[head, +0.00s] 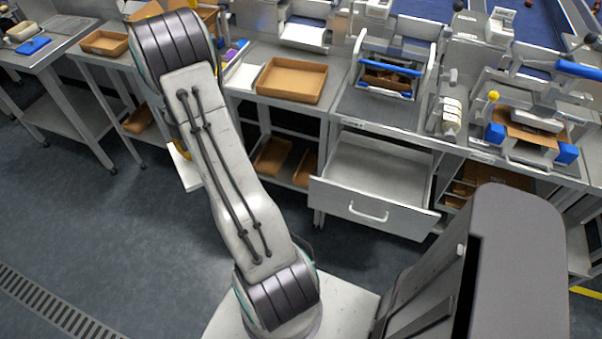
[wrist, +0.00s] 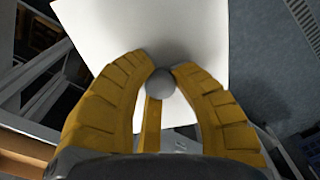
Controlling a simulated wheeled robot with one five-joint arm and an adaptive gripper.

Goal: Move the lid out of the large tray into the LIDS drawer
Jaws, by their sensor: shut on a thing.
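My gripper (wrist: 161,72) has yellow fingers shut around the round grey knob of a white square lid (wrist: 195,32). In the head view a white edge of the lid (head: 185,170) shows beside my arm, which hides most of it and the gripper. The lid hangs over the floor in front of the benches. A grey drawer (head: 366,212) stands pulled open below the bench, right of my arm, and its visible inside is empty. I cannot read its label. A large brown tray (head: 292,80) on the bench above looks empty.
A smaller brown tray (head: 104,43) stands on the left table. A press-like device with a blue handle (head: 392,66) stands above the open drawer. Brown trays lie on the lower shelf (head: 272,155). The floor (head: 90,220) at left is clear.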

